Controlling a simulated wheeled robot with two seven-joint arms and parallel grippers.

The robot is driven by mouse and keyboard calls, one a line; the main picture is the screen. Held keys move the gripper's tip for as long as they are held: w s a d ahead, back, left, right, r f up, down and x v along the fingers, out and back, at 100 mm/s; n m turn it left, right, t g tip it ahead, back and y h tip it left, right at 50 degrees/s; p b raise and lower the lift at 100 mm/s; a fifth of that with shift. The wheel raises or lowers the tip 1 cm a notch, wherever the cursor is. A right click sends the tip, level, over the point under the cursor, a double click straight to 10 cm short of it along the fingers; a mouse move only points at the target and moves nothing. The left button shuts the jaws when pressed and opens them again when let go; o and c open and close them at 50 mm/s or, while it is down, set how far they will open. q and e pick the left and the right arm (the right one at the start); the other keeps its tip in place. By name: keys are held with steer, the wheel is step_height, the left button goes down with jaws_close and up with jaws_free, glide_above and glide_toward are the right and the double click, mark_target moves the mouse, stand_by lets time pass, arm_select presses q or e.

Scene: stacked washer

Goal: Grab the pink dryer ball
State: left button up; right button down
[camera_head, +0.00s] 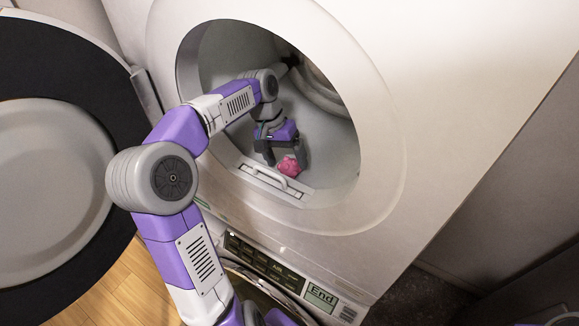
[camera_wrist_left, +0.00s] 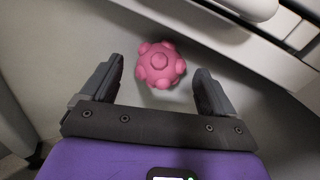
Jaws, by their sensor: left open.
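The pink dryer ball (camera_head: 289,166) is round with knobs and lies inside the drum of the upper machine, near the front lip. In the left wrist view the ball (camera_wrist_left: 160,65) sits ahead of my left gripper (camera_wrist_left: 155,85), between the lines of its two fingers and slightly beyond the tips. The fingers are apart with nothing between them. In the head view my left gripper (camera_head: 284,153) is inside the drum, right above and beside the ball. I cannot tell whether a finger touches it. My right gripper is not in view.
The round drum opening (camera_head: 383,130) surrounds my left arm. A light handle-like part (camera_head: 265,179) sits at the lower rim near the ball. The open round door (camera_head: 50,180) stands at the left. A control panel (camera_head: 265,262) lies below the opening.

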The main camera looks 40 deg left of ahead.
arm_select(q)
steer(key=shift+x, duration=0.75)
steer(key=c, duration=1.1)
steer(key=shift+c, duration=0.2)
